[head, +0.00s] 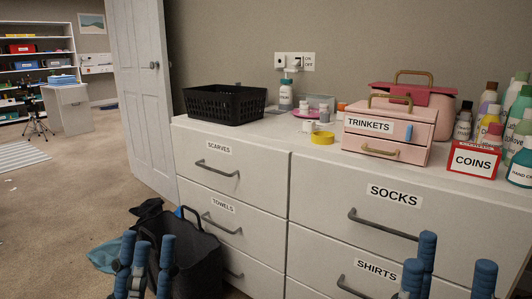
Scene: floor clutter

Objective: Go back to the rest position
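My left gripper (149,250) is at the bottom left of the head view, in front of a black bag on the floor. Its blue fingers stand upright and apart, with nothing seen between them. My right gripper (450,268) is at the bottom right, in front of the white dresser (265,139). Its blue fingers are spread wide and it looks empty. The lower parts of both grippers are cut off by the picture's edge.
The dresser's labelled drawers look shut. On top are a black basket (225,104), a pink trinkets box (385,140), a red coins box (473,161) and several bottles. The black bag (203,254) lies by the dresser. Carpet (60,215) at left is mostly clear, before an open door (143,90).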

